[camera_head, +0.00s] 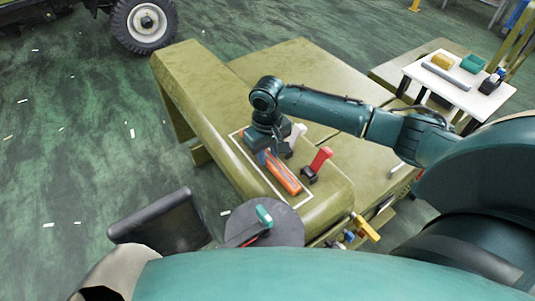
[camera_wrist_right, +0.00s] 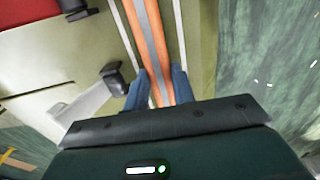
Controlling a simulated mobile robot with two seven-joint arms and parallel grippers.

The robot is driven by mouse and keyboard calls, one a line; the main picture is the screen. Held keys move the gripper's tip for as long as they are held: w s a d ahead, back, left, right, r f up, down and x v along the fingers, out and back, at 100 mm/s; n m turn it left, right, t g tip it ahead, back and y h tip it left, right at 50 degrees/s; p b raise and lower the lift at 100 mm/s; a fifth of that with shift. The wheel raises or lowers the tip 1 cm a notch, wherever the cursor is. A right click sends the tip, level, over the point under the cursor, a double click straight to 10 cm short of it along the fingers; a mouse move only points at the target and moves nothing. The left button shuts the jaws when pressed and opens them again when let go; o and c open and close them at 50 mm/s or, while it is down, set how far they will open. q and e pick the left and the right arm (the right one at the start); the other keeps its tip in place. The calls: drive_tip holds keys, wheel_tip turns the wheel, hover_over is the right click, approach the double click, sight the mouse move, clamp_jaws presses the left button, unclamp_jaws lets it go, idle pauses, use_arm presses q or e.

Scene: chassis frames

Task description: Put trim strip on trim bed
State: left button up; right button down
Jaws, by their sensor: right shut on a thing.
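The trim strip (camera_head: 285,176) is a long orange bar with a grey stripe along its middle; it also shows in the right wrist view (camera_wrist_right: 148,38). My right gripper (camera_head: 268,158) is shut on it, with blue fingers on both sides of the strip in the right wrist view (camera_wrist_right: 160,92). The trim bed appears to be the white-outlined rectangle (camera_head: 249,171) on the olive chassis beam. The strip lies over this outline, roughly along its length; I cannot tell whether it touches the surface. My gripper hides the strip's far part in the head view. My left gripper is not in view.
A red-handled clamp (camera_head: 320,160) and a pale-handled clamp (camera_head: 297,138) stand right beside the strip. A round grey disc (camera_head: 265,222) with a green-handled tool is at the beam's near end. A white table (camera_head: 455,85) with several items stands at the back right.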

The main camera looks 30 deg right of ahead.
sight(268, 156)
drive_tip(key=shift+f, duration=0.3)
drive_tip(key=c, duration=1.2)
unclamp_jaws()
drive_tip(key=shift+f, duration=0.15)
drive_tip(key=shift+o, duration=0.2)
wheel_tip(268, 156, up, 12)
drive_tip(key=shift+p, duration=0.3)
